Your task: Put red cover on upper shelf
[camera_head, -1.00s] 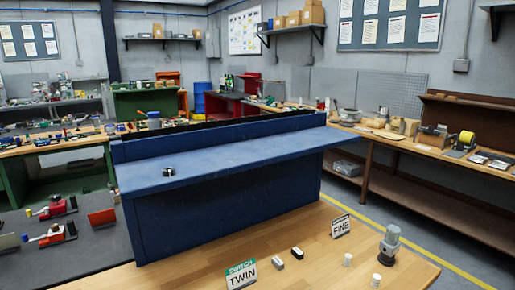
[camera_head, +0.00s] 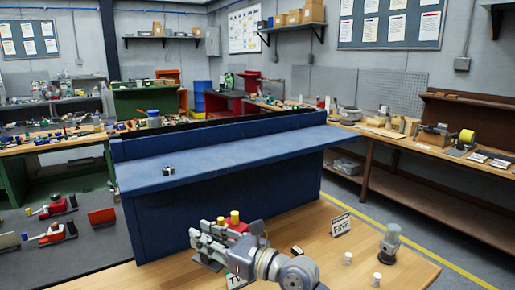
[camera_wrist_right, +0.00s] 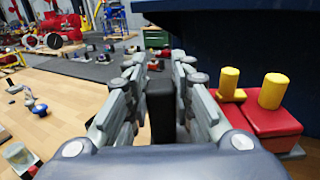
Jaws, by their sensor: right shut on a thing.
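My right gripper (camera_head: 203,242) is in front of the blue shelf unit, above the wooden table. In the right wrist view its fingers (camera_wrist_right: 158,70) are shut on a black block (camera_wrist_right: 160,106). The red cover (camera_wrist_right: 268,120), with yellow pegs on top, sits beside the right finger there; its join to the black block is hidden. The red cover also shows behind the gripper in the head view (camera_head: 238,227). The upper shelf (camera_head: 235,158) is the flat blue ledge, higher in the picture than the gripper. My left gripper is not in view.
A small black ring-like part (camera_head: 168,171) lies on the ledge's left part; the rest is clear.

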